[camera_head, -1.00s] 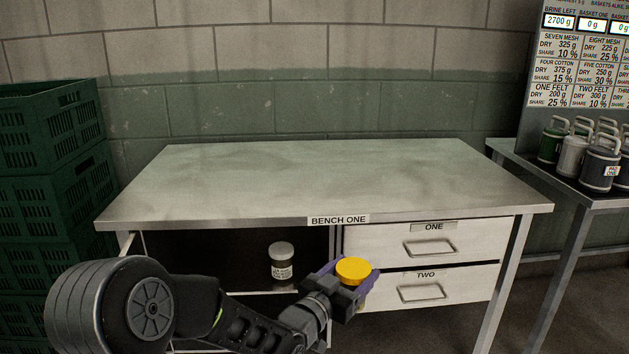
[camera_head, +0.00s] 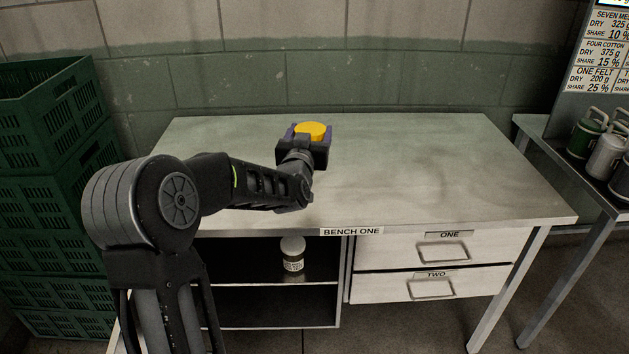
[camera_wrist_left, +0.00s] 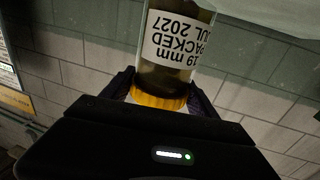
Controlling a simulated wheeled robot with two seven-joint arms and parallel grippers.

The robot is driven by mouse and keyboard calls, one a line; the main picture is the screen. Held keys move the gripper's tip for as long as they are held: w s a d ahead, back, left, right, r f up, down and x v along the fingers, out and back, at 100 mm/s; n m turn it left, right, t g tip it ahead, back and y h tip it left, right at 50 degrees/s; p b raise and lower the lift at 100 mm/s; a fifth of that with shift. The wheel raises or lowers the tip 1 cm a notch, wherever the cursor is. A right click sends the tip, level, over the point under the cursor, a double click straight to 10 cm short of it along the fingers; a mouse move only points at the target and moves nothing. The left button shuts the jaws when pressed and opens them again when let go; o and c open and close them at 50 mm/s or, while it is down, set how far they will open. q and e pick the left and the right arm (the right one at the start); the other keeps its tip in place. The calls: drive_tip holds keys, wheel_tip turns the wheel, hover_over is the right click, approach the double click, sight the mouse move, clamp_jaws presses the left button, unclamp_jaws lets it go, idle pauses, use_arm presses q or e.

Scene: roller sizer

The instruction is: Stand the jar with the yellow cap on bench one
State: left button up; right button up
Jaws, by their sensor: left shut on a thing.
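The jar with the yellow cap (camera_head: 310,129) is held in my left gripper (camera_head: 308,138) over the back part of the bench one top (camera_head: 430,170). In the head view only the cap shows clearly, facing up; the gripper hides the body. In the left wrist view the jar (camera_wrist_left: 178,42) is clear glass with a white label, upside down in that picture. The fingers close around it near the cap (camera_wrist_left: 158,98). Whether its base touches the bench top cannot be told. My right gripper is not in view.
The bench top around the held jar is bare. A white-capped jar (camera_head: 292,256) stands on the open shelf below, left of drawers one and two. Green crates (camera_head: 55,150) are stacked at the left. A side table at the right holds several lidded canisters (camera_head: 606,158).

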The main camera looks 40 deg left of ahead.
use_arm(q)
drive_tip(key=shift+s+r, duration=0.15)
drive_tip(key=shift+r, duration=0.15)
drive_tip(key=shift+f, duration=3.15)
wheel_tip(320, 180, down, 4)
drive_tip(key=shift+r+p, duration=0.25)
drive_tip(key=shift+p, duration=0.15)
drive_tip(key=shift+f, duration=0.2)
